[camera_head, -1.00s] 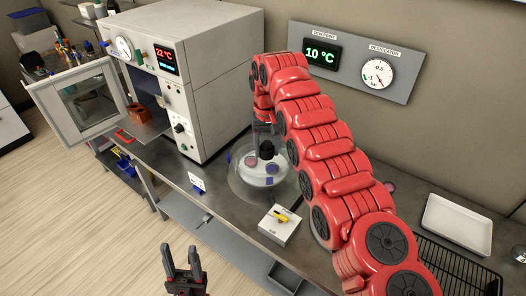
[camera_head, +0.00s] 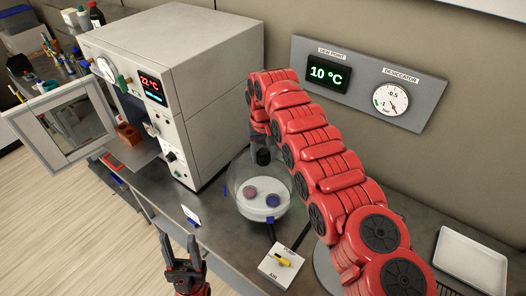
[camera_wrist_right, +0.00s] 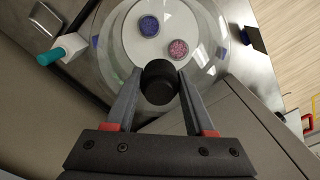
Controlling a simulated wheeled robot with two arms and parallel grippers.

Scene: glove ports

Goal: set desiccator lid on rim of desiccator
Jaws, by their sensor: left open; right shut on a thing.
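The desiccator (camera_head: 262,212) is a round clear glass vessel on the bench, holding a white plate with a pink dish and a blue dish. The clear domed desiccator lid (camera_head: 240,170) is over it, its black knob (camera_head: 263,157) on top. My right gripper (camera_wrist_right: 160,82) is shut on the knob (camera_wrist_right: 160,92), fingers on either side. The dishes show through the glass in the right wrist view. I cannot tell whether the lid touches the rim. My left gripper (camera_head: 181,247) is open and empty, low in front of the bench.
A white oven (camera_head: 190,90) with an open door (camera_head: 65,125) stands left of the desiccator. A small box with a yellow lever (camera_head: 281,262) sits in front. A white tray (camera_head: 470,262) lies at the right. A gauge panel (camera_head: 365,82) is on the wall.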

